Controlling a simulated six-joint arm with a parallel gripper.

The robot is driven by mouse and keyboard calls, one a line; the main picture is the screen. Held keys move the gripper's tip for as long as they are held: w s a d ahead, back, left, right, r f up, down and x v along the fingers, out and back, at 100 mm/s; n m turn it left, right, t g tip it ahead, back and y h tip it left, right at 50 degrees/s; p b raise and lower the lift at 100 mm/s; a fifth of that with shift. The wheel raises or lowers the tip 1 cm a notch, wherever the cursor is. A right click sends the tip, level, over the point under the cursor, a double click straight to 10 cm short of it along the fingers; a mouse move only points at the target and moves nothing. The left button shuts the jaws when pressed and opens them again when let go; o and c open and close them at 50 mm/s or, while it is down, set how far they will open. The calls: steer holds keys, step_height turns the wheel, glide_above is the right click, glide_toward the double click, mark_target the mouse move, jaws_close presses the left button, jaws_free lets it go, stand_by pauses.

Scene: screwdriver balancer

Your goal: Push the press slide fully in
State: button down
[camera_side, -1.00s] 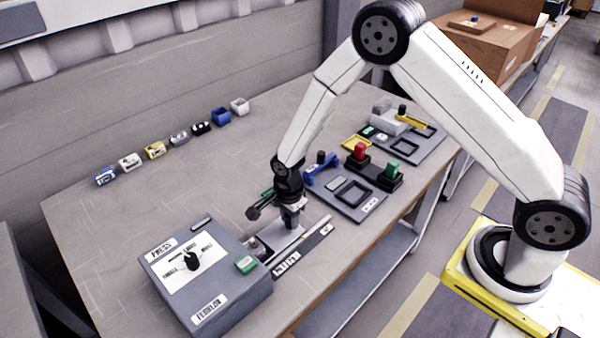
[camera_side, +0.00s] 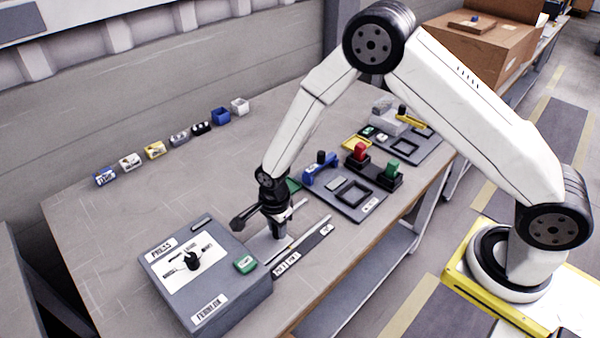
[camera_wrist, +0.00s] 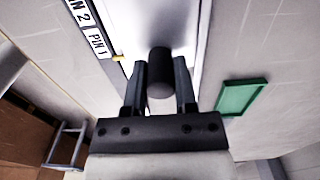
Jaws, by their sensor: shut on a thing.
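The grey press box (camera_side: 235,292) stands at the front of the bench in the side view, with a dial and a green button on top. The pale slide plate (camera_side: 262,247) lies along a rail at the box's right side. My gripper (camera_side: 279,234) is low over the slide, a short way from the box. In the wrist view my gripper (camera_wrist: 160,80) is shut on a dark round knob (camera_wrist: 159,72) standing over the pale slide (camera_wrist: 190,12). The slide's inner end is hidden in the side view.
A dark strip with white pin labels (camera_side: 286,264) runs beside the slide. A green tray (camera_wrist: 241,97) lies close to my gripper. A grey fixture plate (camera_side: 352,198), a red and green button block (camera_side: 375,172) and a blue part (camera_side: 320,170) stand farther right.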

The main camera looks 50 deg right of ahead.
mark_target(261, 248)
steer(key=shift+w+a, duration=0.1)
steer(key=shift+a, duration=2.65)
steer(key=shift+c, duration=1.6)
jaws_free()
steer(key=shift+r, duration=0.1)
step_height(261, 248, up, 7)
